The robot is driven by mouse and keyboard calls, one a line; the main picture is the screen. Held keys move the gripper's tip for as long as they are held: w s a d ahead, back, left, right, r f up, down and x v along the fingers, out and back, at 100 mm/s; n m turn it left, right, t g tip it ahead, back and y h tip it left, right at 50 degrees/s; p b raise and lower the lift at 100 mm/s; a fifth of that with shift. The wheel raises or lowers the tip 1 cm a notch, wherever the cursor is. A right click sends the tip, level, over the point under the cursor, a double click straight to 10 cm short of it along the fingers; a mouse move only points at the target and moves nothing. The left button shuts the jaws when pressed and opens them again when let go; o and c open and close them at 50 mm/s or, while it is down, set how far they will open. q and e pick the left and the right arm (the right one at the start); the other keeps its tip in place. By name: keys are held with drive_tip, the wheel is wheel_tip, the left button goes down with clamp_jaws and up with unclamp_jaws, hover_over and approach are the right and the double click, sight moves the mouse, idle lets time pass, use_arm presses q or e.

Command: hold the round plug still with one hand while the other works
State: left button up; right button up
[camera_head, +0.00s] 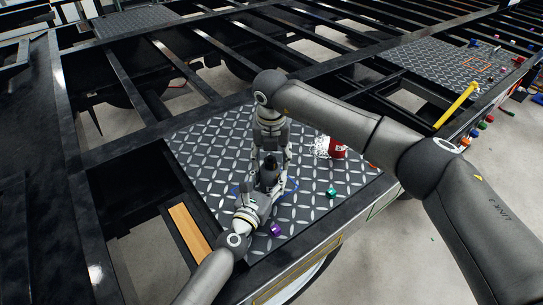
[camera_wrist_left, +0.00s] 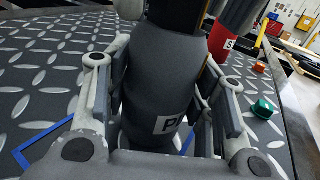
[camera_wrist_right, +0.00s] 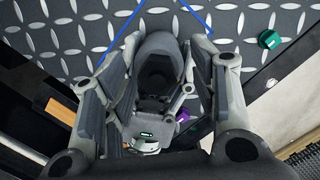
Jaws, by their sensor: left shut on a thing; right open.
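The round plug (camera_wrist_left: 160,75) is dark grey, with a white label whose lettering is partly cut off. It stands on the diamond-pattern metal plate (camera_head: 205,160). My left gripper (camera_head: 263,190) is shut on its body from the near side, a finger on each side in the left wrist view. My right gripper (camera_head: 271,152) points down over the plug from above. In the right wrist view, its fingers are spread on either side of the plug's round dark top (camera_wrist_right: 158,72). I cannot tell whether they touch it. In the head view the grippers hide most of the plug.
A red cylinder (camera_head: 338,150) with a white label stands right of the plug. A green cap (camera_head: 331,193) and a purple piece (camera_head: 275,229) lie nearby. Blue lines (camera_wrist_right: 197,18) mark the plate. Open frame gaps and a wooden plank (camera_head: 190,232) lie to the left.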

drive_tip(key=shift+r, duration=0.1)
wheel_tip(320, 180, up, 12)
drive_tip(key=s, duration=0.1)
drive_tip(key=shift+s, duration=0.4)
use_arm(q)
drive_tip(key=o, duration=1.2)
